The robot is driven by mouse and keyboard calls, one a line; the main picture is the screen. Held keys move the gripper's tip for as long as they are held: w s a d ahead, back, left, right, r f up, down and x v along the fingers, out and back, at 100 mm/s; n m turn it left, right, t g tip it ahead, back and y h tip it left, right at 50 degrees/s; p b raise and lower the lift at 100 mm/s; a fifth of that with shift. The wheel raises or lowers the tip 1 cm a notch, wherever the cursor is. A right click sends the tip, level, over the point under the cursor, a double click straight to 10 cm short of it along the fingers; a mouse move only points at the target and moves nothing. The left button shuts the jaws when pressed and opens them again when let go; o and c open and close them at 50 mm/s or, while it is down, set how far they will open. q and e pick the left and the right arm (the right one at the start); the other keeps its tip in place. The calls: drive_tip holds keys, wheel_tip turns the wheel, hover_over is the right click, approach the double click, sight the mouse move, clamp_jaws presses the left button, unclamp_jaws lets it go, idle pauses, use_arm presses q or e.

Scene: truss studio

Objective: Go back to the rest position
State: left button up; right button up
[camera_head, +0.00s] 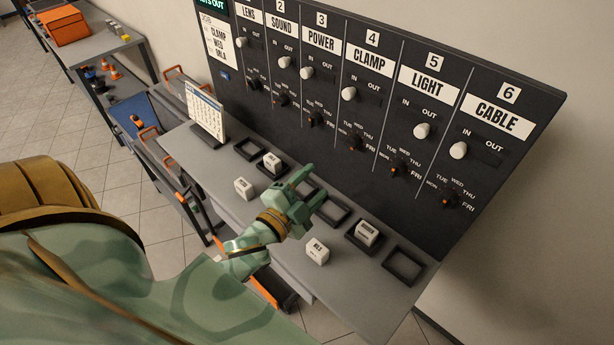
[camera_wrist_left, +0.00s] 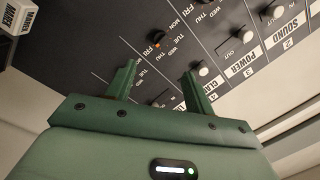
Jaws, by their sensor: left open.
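My left gripper (camera_head: 312,196) is over the shelf in front of the board, open, with nothing visible between its fingers. In the left wrist view its two green fingers (camera_wrist_left: 160,85) stand apart, with the dark board behind them. My right gripper is in neither view. The board (camera_head: 390,85) has numbered columns such as LENS, SOUND, POWER, CLAMP, LIGHT and CABLE, each with a white IN/OUT knob and a day dial below. White labelled blocks stand on the shelf: one (camera_head: 244,188) left of my gripper, one (camera_head: 318,251) to its right.
The grey shelf (camera_head: 222,170) carries dark square frames; one block (camera_head: 272,162) and another (camera_head: 367,233) stand in frames. A desk calendar (camera_head: 206,112) stands at the shelf's left end. A side bench with an orange case (camera_head: 64,25) is at upper left. Tiled floor is open at left.

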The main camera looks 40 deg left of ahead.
use_arm(q)
drive_tip(key=shift+s, duration=0.8)
